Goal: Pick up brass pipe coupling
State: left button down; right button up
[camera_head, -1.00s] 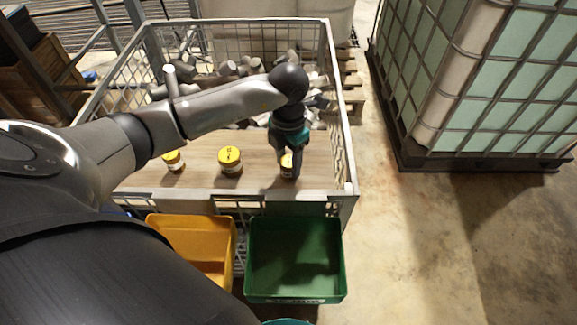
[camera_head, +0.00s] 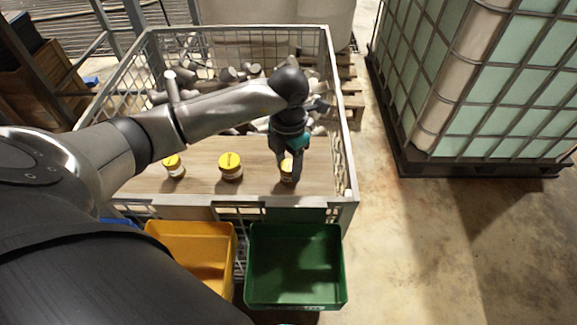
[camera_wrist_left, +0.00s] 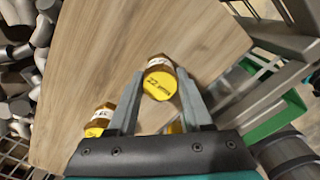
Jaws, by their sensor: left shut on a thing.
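Three brass pipe couplings with yellow tops and white labels are in a row on a wooden board. The right one (camera_head: 286,172) is between the fingers of my left gripper (camera_head: 290,166), which is shut on it. In the left wrist view this coupling (camera_wrist_left: 160,80) shows between the fingertips (camera_wrist_left: 160,88), its yellow top towards the camera. The fingers partly hide it in the head view. The middle coupling (camera_head: 231,167) and the left coupling (camera_head: 174,167) stand apart from the gripper. I cannot see daylight between the held coupling and the board. My right gripper is not in view.
The board (camera_head: 205,186) lies in a wire-mesh crate (camera_head: 350,185) with grey metal parts (camera_head: 228,74) heaped at the back. A yellow bin (camera_head: 205,245) and an empty green bin (camera_head: 295,265) are at the crate's near side. A caged tank (camera_head: 500,90) stands at right.

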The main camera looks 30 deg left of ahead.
pick_arm(q)
jog(key=shift+r, duration=0.55)
notch_tip(320, 180, up, 10)
jog(key=p, duration=0.3)
notch_tip(320, 180, up, 8)
jog(key=p, duration=0.2)
send_over(289, 165)
jog(key=shift+r, duration=0.2)
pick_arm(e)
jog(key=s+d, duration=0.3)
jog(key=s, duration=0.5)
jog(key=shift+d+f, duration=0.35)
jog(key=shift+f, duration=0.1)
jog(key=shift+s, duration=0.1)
